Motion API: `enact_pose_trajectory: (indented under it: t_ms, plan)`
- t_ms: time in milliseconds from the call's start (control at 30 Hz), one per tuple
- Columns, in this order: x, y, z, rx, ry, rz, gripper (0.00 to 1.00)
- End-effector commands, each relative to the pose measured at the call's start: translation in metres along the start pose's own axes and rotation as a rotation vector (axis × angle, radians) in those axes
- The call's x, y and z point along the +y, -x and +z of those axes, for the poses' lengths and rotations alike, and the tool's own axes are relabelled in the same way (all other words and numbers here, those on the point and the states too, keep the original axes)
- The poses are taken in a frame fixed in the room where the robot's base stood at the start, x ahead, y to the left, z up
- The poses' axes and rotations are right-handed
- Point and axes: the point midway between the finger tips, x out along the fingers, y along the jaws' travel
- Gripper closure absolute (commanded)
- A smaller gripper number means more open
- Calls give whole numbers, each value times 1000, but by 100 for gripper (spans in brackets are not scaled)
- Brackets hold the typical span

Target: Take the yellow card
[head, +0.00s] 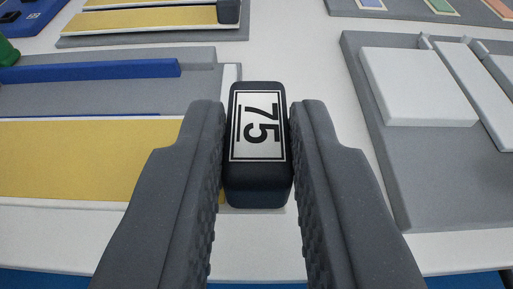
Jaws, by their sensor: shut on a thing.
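My gripper (261,108) is shut on a dark block (258,190) with a white label reading "75", turned sideways. A finger lies along each side of the block. A wide yellow card or panel (80,160) with a white edge lies to the left, partly hidden by my left finger. A thin yellow strip shows between that finger and the block; I cannot tell whether block and card are joined. Another yellow panel (150,20) lies at the top left, with a similar dark block (229,11) at its right end.
A grey plate (395,190) with a white block (415,88) and a white bar lies at the right. A blue bar (90,71) lies on a grey base at the left, with a green item (7,52) at the edge. White table surface shows between the plates.

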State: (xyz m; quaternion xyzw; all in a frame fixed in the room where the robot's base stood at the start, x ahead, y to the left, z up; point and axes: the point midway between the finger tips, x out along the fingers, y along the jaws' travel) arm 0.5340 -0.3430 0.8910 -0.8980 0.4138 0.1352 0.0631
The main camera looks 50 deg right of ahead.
Motion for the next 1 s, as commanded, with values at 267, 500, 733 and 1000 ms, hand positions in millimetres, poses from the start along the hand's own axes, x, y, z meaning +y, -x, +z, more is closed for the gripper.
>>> enact_pose_trajectory:
  t_ms: [267,500,733,1000]
  plan:
    - [13,28,9,3,4,-3,100]
    - [22,44,14,3,2,-1,100]
    - [28,57,14,3,2,-1,100]
    - [32,64,14,0,1,1,100]
